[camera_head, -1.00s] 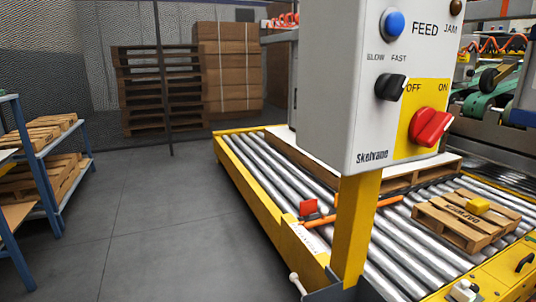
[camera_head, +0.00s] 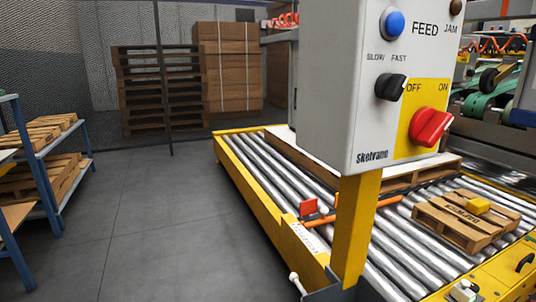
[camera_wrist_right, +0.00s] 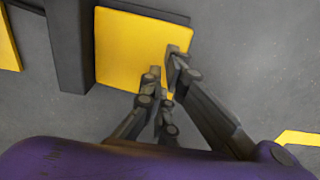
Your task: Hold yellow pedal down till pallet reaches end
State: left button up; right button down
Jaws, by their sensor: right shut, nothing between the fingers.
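The yellow pedal (camera_wrist_right: 118,50) is a flat square plate in the right wrist view, beside a dark post. My right gripper (camera_wrist_right: 167,70) is shut and empty, with its fingertips over the pedal's right part. I cannot tell whether they touch or press it. A larger pallet (camera_head: 410,179) under a white sheet lies behind, partly hidden by the control box. My left gripper is not in view.
The grey control box (camera_head: 362,120) on a yellow post (camera_head: 352,230) has a blue button (camera_head: 392,23), a black knob (camera_head: 390,86) and a red knob (camera_head: 430,127). An orange bar (camera_head: 385,202) crosses the rollers. A blue rack (camera_head: 55,185) stands left. The floor between is clear.

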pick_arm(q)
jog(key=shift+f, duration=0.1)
pick_arm(e)
jog(key=shift+f, duration=0.15)
